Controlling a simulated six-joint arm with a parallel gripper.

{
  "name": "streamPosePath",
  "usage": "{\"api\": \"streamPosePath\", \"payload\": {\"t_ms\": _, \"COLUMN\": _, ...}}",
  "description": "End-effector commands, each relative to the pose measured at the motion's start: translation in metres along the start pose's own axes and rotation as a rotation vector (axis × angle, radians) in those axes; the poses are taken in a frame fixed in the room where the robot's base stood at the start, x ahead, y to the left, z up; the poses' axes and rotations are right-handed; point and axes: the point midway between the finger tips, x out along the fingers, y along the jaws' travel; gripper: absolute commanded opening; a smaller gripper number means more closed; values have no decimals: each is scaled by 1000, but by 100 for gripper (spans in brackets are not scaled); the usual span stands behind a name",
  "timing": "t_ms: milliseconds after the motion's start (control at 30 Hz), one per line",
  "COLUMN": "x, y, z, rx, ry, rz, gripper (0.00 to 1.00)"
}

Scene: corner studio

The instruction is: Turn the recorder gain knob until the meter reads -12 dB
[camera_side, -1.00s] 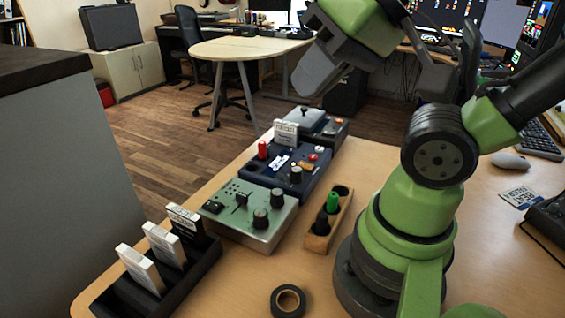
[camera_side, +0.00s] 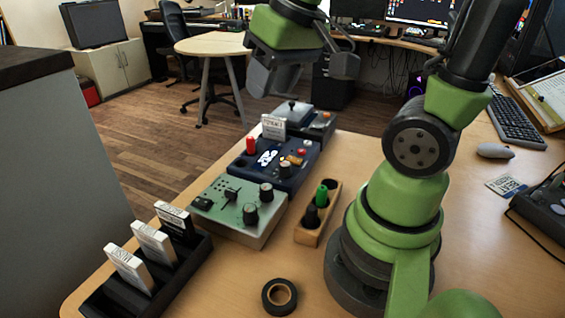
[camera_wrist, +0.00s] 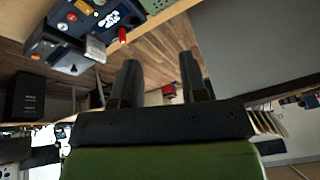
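Three control boxes stand in a row on the desk; I cannot tell which is the recorder. The near grey-green box (camera_side: 235,222) has a slider, black knobs (camera_side: 250,213) and a small dark window (camera_side: 203,203) at its left; any reading is too small to make out. The blue box (camera_side: 275,165) behind it has a red knob (camera_side: 250,144), a dark knob and a standing card; it also shows upper left in the wrist view (camera_wrist: 85,22). A grey box (camera_side: 292,112) is at the back. My gripper (camera_wrist: 160,80) is open and empty, raised above the boxes and touching none.
A wooden holder (camera_side: 306,236) with dark and green pegs stands right of the boxes, near my base. A black rack (camera_side: 125,299) with several white cards is at front left. A tape roll (camera_side: 280,296) lies at the front. Bare desk surrounds it.

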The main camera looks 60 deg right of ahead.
Motion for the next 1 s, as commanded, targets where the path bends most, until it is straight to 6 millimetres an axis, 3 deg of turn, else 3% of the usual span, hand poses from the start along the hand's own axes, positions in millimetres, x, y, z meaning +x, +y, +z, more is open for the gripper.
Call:
{"api": "streamPosePath", "payload": {"t_ms": 167, "x": 55, "y": 44, "z": -21, "rx": -23, "ry": -165, "rz": 102, "gripper": 40}}
{"api": "streamPosePath", "payload": {"t_ms": 400, "x": 112, "y": 93, "z": -20, "rx": -61, "ry": -324, "rz": 144, "gripper": 40}}
{"api": "streamPosePath", "payload": {"t_ms": 667, "x": 135, "y": 107, "z": -13, "rx": -75, "ry": -368, "rz": 145, "gripper": 40}}
{"api": "streamPosePath", "payload": {"t_ms": 1000, "x": 189, "y": 115, "z": 8, "rx": -74, "ry": -369, "rz": 144, "gripper": 40}}
